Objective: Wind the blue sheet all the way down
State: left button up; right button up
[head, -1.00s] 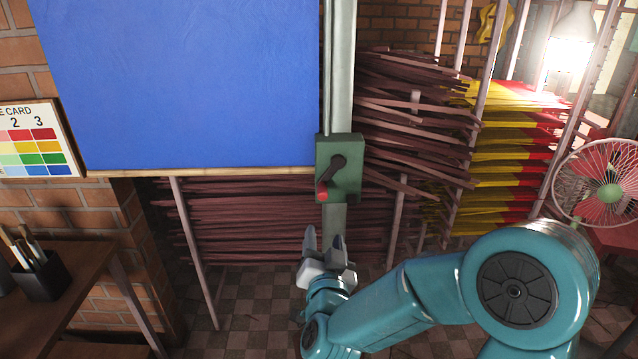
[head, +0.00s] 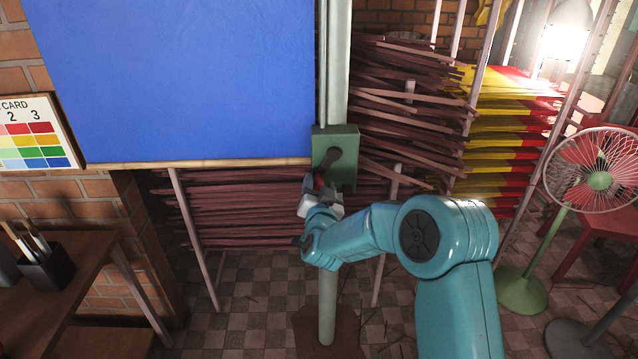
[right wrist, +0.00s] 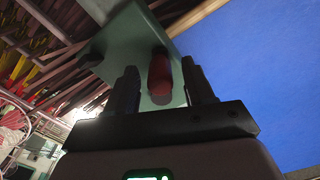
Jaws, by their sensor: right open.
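The blue sheet (head: 190,80) hangs at the upper left in the head view, with a wooden bar (head: 200,163) along its lower edge. A green crank box (head: 346,146) sits on the post at the sheet's right edge. Its dark crank arm (head: 329,157) points down to a red handle, partly hidden by my gripper. My right gripper (head: 319,187) is at the handle. In the right wrist view the red handle (right wrist: 160,76) stands between the two open fingers (right wrist: 160,92), with gaps showing on both sides. My left gripper is not in view.
A pink fan (head: 598,180) on a green stand is at the right. Bundles of dark sticks (head: 240,210) lie on racks behind. A table with a brush holder (head: 45,265) is at the lower left. A colour card (head: 35,140) is on the brick wall.

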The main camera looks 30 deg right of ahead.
jog(key=shift+w, duration=0.1)
grip_shut()
jog(key=shift+w+a+m+b, duration=0.15)
jog(key=shift+m+b, duration=0.35)
jog(key=shift+b, duration=0.45)
jog(key=r+m+b, duration=0.3)
jog(key=m+b, duration=0.1)
jog(key=m, duration=0.2)
jog(key=r+m+b, duration=0.3)
jog(key=m+b, duration=0.2)
jog(key=m, duration=0.1)
jog(key=r+m+b, duration=0.4)
jog(key=m, duration=0.2)
jog(key=shift+w+a+r, duration=0.1)
jog(key=shift+w+a, duration=0.05)
jog(key=shift+a, duration=0.15)
jog(key=shift+s+d+r+m+b, duration=0.35)
jog(key=shift+d+m+b, duration=0.25)
jog(key=shift+m, duration=0.85)
jog(key=shift+s+d+r+m+b, duration=0.4)
jog(key=shift+d+m+b, duration=0.2)
jog(key=shift+m, duration=0.9)
jog(key=shift+s+d+r+m+b, duration=0.35)
jog(key=shift+d+m+b, duration=0.25)
jog(key=shift+m, duration=0.85)
